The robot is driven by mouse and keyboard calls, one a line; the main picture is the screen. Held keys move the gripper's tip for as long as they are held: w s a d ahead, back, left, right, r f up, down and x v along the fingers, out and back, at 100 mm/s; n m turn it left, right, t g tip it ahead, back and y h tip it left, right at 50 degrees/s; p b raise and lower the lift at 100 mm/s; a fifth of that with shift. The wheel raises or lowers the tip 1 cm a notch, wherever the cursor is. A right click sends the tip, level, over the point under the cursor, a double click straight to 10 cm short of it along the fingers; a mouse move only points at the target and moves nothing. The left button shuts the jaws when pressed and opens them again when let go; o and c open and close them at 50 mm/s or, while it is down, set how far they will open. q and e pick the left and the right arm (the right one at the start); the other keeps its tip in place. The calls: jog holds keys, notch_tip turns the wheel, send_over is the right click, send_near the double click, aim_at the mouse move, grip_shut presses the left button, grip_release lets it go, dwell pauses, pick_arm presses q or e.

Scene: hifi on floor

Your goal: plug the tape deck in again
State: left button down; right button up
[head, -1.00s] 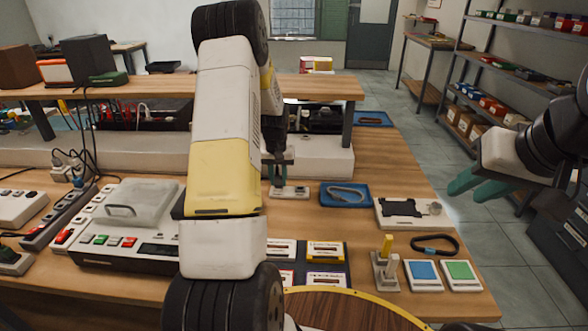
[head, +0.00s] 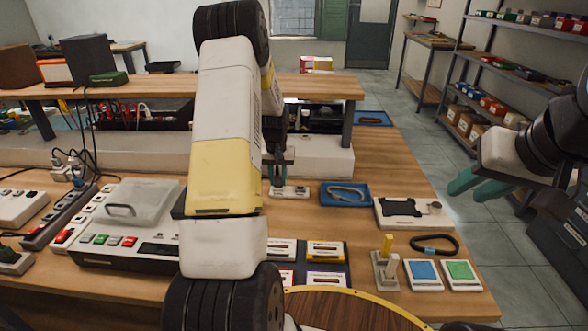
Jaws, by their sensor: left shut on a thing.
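The tape deck (head: 158,249), a pale unit with a clear lid and green and red buttons, sits on the bench at left. My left gripper (head: 278,180) is beyond my forearm, pointing down at a small white socket block (head: 297,191). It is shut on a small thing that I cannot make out. Whether that thing touches the block is unclear. A grey power strip (head: 62,213) lies left of the deck, with plugs and dark cables near its far end. My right gripper (head: 470,188) has teal fingers apart, empty, beyond the bench's right edge.
A blue tray (head: 325,202) with a grey cable and a white device (head: 405,214) stand right of the block. Cassettes (head: 325,252), a small stand (head: 382,272) and blue and green pads (head: 423,275) lie nearer. A raised shelf (head: 325,88) spans behind.

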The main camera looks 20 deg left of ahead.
pick_arm(q)
jog(key=c, duration=1.1)
grip_release()
jog(key=shift+r, duration=0.1)
jog(key=r, duration=0.7)
jog(key=shift+s+d+r, duration=0.15)
jog(key=shift+s+r, duration=0.1)
jog(key=shift+s, duration=0.15)
jog(key=shift+r, duration=2.5)
jog(key=shift+s, duration=0.1)
